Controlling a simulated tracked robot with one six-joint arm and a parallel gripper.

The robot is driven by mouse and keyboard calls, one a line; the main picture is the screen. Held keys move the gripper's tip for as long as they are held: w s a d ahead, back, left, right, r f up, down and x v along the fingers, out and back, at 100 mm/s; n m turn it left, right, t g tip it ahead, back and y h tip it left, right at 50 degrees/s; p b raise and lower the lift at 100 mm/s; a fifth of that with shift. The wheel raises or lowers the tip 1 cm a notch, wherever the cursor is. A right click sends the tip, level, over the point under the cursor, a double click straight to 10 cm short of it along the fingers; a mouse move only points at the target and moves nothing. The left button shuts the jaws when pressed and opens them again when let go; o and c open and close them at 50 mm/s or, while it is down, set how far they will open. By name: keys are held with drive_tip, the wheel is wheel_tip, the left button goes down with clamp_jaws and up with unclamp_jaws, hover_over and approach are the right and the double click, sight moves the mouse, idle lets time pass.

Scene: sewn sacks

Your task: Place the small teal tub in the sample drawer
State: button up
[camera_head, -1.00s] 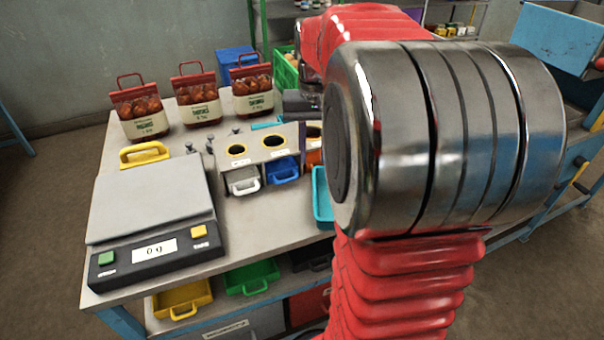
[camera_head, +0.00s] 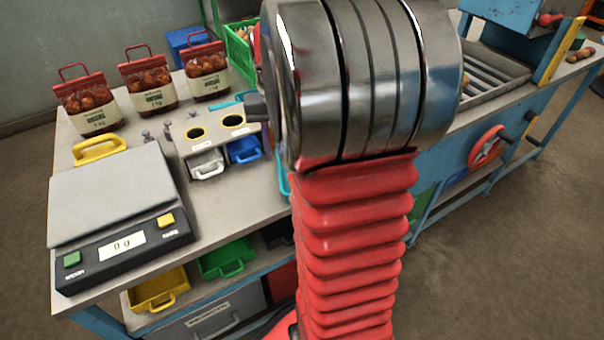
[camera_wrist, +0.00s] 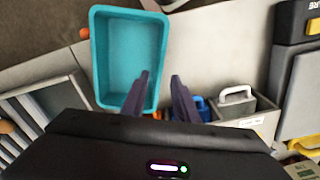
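The small teal tub (camera_wrist: 128,58) shows large and empty in the wrist view. In the head view only a thin edge of it shows (camera_head: 284,180) beside my arm, at the table's right side. My gripper (camera_wrist: 159,76) is open. In the wrist view one finger is in front of the tub's inside and the other is just outside its right rim. I cannot tell the height gap or any touch. A closed grey drawer (camera_head: 238,318) with a label is under the table; the label is too small to read.
A scale (camera_head: 115,190) reading 0 g stands on the table (camera_head: 240,210), with three red-topped sacks (camera_head: 147,82) behind. A holder with white and blue cups (camera_head: 244,150) is left of my arm. Yellow (camera_head: 155,290) and green (camera_head: 222,260) bins sit below. A blue bench (camera_head: 450,160) stands right.

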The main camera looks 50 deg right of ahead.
drive_tip(key=shift+f, duration=0.95)
drive_tip(key=shift+d+f, duration=0.15)
drive_tip(key=shift+f, duration=1.15)
drive_tip(key=shift+d+f, duration=0.1)
drive_tip(key=shift+f, duration=1.2)
drive_tip(key=shift+c, duration=0.7)
clamp_jaws()
